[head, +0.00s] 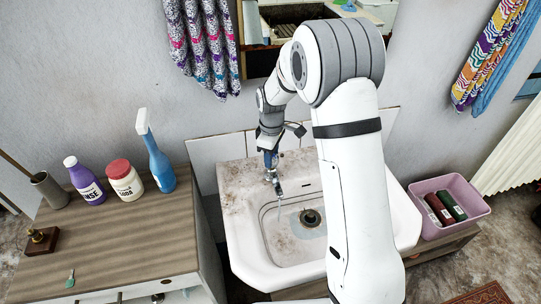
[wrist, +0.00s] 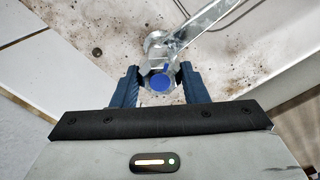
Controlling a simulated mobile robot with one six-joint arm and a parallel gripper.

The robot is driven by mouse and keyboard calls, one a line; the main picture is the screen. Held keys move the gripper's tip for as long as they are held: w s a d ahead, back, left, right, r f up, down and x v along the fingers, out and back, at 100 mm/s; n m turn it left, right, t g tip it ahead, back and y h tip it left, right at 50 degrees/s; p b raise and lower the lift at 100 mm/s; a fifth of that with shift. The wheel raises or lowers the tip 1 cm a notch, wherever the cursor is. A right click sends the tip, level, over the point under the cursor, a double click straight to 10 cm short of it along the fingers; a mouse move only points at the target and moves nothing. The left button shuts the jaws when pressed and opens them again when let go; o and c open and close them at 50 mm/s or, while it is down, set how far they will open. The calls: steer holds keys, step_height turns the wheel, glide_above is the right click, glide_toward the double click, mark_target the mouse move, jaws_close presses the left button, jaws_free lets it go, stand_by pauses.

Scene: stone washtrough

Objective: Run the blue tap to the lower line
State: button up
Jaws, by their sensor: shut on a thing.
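The blue tap's round blue cap (wrist: 160,82) sits between the two dark blue fingers of my gripper (wrist: 157,75) in the wrist view. The gripper is shut on the tap's handle. The metal spout runs up and right from it. In the head view my gripper (head: 269,160) reaches down onto the tap at the back left of the white sink (head: 243,250), and the spout (head: 277,187) points into the basin. A thin pale streak below the spout looks like running water. The drain (head: 311,217) shows dark in the basin. I cannot make out a level line clearly.
A wooden cabinet (head: 120,245) at left holds a purple bottle (head: 85,181), a red-lidded jar (head: 125,181) and a blue spray bottle (head: 158,163). A pink bin (head: 467,197) with rolled items stands right of the sink. My arm hides part of the basin.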

stand_by(0.4)
steer(key=o, duration=1)
steer(key=shift+r+b, duration=0.45)
steer(key=shift+r, duration=3.5)
